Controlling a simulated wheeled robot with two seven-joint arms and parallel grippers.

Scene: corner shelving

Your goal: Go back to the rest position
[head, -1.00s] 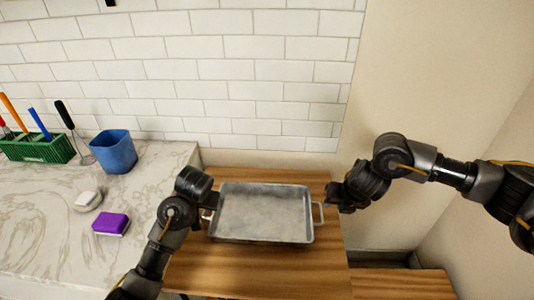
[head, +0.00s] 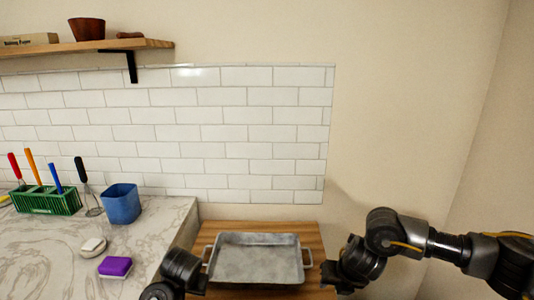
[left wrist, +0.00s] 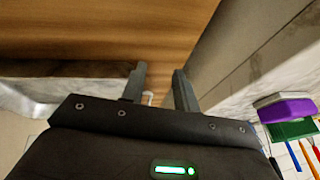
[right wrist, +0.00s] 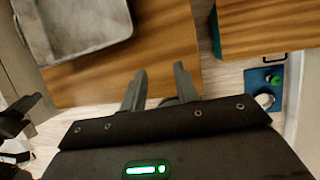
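The grey metal tray (head: 256,262) lies on a wooden surface (head: 308,232) in the head view. Its two side handles are free in what I can see. My left gripper (head: 203,283) is low beside the tray's left side; the left wrist view shows its two fingers (left wrist: 160,88) apart with nothing gripped between them. My right gripper (head: 328,276) is just right of the tray's right handle, apart from it. In the right wrist view its fingers (right wrist: 160,88) are apart and empty, and the tray (right wrist: 75,25) shows at upper left.
A marble counter (head: 50,245) on the left holds a purple sponge (head: 115,266), a whitish soap-like piece (head: 93,246), a blue cup (head: 122,204) and a green utensil rack (head: 48,202). A wall shelf (head: 100,46) with a brown bowl (head: 87,28) is above. The right wall is bare.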

